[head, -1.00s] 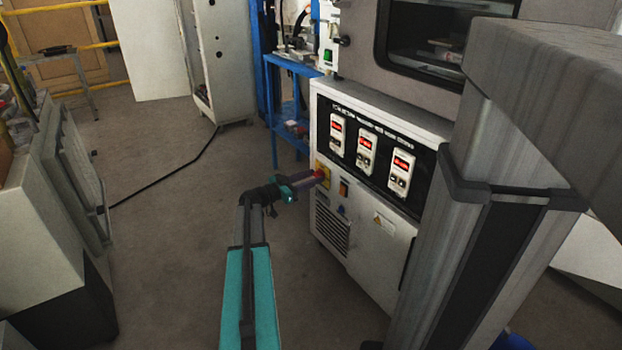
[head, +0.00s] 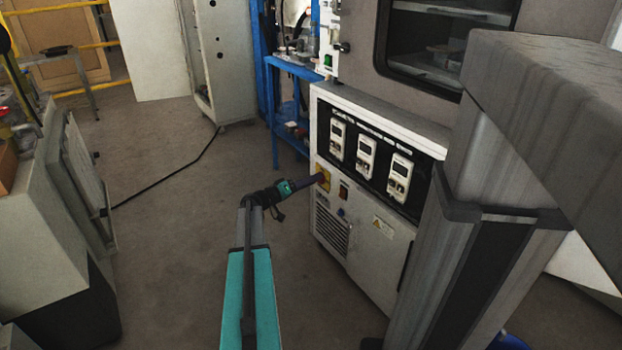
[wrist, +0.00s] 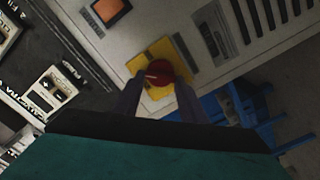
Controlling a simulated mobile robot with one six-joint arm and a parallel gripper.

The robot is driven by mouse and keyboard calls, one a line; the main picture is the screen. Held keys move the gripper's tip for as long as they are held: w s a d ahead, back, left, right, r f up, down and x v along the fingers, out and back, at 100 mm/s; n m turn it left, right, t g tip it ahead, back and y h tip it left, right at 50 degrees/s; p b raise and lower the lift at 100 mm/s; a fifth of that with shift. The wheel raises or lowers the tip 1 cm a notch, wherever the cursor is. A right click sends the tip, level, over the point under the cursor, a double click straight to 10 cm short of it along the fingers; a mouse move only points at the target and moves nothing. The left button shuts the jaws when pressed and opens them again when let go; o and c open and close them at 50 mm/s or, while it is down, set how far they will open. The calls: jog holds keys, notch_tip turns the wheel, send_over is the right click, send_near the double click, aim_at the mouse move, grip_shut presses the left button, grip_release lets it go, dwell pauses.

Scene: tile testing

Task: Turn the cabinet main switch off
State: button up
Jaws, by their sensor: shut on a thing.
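The cabinet (head: 371,255) stands at the middle right in the head view. Its main switch is a red knob (wrist: 159,73) on a yellow plate (wrist: 158,53) in the wrist view; the yellow plate also shows in the head view (head: 324,171). My gripper (wrist: 160,82) is at the switch, with its two fingers on either side of the red knob and shut on it. In the head view my gripper (head: 318,179) reaches the plate from the left. The three displays (head: 366,157) on the cabinet's black panel are dark.
An orange rocker button (wrist: 110,11) sits beside the yellow plate in the wrist view. A blue rack (head: 288,128) stands behind the cabinet. A black cable (head: 168,180) lies on the open floor to the left. A grey cabinet (head: 62,220) stands at the left.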

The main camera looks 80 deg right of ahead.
jog(key=shift+w+f+n+p, duration=0.1)
jog(key=shift+n+p, duration=1.2)
jog(key=shift+n, duration=0.8)
jog(key=shift+w+f+n+p, duration=0.1)
jog(key=shift+n+p, duration=1.2)
jog(key=shift+n, duration=0.8)
jog(key=o, duration=1.1)
jog(key=shift+s, duration=0.1)
jog(key=shift+c, duration=0.2)
jog(key=p+v, duration=0.2)
jog(key=v, duration=1.1)
jog(key=shift+w+a+p, duration=0.3)
jog(key=shift+p, duration=0.1)
